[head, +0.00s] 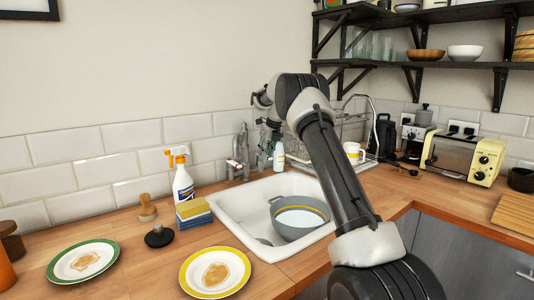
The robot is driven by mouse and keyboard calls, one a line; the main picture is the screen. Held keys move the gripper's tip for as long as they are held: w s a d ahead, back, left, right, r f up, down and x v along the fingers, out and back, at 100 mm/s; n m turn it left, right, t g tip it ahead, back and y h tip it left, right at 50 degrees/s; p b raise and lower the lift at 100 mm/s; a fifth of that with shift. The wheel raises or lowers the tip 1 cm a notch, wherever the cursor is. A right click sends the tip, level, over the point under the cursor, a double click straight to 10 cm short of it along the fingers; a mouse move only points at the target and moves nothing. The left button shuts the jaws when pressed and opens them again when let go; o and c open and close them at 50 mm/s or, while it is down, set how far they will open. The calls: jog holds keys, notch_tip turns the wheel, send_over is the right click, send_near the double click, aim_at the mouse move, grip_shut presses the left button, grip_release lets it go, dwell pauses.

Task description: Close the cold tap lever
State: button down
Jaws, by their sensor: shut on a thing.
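The chrome tap (240,152) stands at the back edge of the white sink, against the tiles. A small reddish mark shows at its left side. My arm reaches over the right side of the sink and bends down towards the tap. My gripper (268,142) is just right of the tap spout, small and dark in the picture. It is shut on the cold tap lever, as far as I can tell. The lever itself is mostly hidden by the gripper, and its angle cannot be made out.
The sink (228,212) holds a grey bowl (289,232). A white bottle (279,157) stands close by the gripper. A spray bottle (182,185), sponges (194,209) and brush (147,207) stand left. Two dirty plates lie in front. A toaster (460,157) and shelves are right.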

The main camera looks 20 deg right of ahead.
jog(key=c, duration=1.3)
grip_release()
jog(key=shift+r, duration=0.1)
jog(key=v, duration=1.1)
jog(key=shift+s+r, duration=0.2)
jog(key=shift+r, duration=0.15)
jog(key=shift+c, duration=1)
